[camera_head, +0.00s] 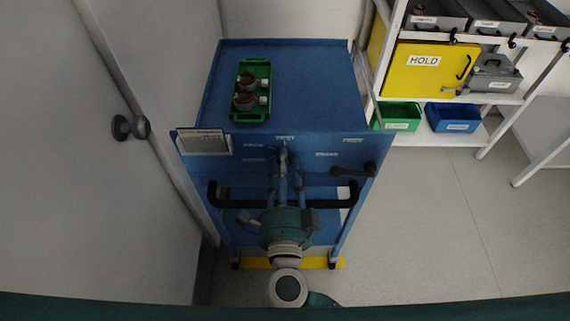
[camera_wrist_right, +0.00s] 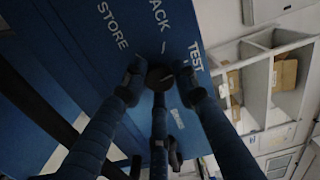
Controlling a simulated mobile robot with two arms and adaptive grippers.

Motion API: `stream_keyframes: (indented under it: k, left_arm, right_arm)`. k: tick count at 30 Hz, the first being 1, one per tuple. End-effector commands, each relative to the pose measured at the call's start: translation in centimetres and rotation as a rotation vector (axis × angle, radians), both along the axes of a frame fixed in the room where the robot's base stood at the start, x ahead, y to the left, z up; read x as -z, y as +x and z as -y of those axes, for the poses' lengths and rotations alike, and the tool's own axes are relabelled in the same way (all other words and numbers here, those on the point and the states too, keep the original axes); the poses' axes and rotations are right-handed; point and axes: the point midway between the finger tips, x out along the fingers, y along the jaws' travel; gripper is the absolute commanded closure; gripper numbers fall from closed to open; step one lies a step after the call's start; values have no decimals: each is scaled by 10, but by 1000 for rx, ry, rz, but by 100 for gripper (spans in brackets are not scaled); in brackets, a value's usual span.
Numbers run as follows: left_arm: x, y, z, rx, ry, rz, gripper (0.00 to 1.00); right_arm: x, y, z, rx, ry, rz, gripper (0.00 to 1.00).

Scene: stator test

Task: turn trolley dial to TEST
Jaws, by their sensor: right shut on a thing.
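The blue trolley (camera_head: 312,90) stands ahead of me, with a dial on its upper front panel. In the right wrist view the dark round dial knob (camera_wrist_right: 160,78) sits between the fingertips of my right gripper (camera_wrist_right: 160,84), which is shut on it. The labels STORE, PACK and TEST (camera_wrist_right: 195,57) show around the knob; which one the dial points at I cannot tell. In the head view my right gripper (camera_head: 284,155) reaches up to the panel just below the TEST label and hides the dial. My left gripper is not in view.
A green tray (camera_head: 250,117) with reddish-brown parts lies on the trolley top. A black handlebar (camera_head: 345,198) runs across the trolley front, with a dark lever (camera_head: 354,170) at its right. A door is on the left; shelves with a yellow HOLD box (camera_head: 425,80) stand right.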

Motion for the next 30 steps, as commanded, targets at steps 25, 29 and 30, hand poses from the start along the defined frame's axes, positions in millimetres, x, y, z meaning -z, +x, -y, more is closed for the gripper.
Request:
stream_keyframes:
  k: [25, 29, 30]
  left_arm:
    - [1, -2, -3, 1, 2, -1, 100]
    - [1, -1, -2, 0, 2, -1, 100]
    - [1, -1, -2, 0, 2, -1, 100]
  right_arm:
    - [1, -1, 0, 0, 128, -2, 52]
    - [2, -11, 0, 0, 128, -5, 52]
    - [2, -17, 0, 0, 128, -5, 52]
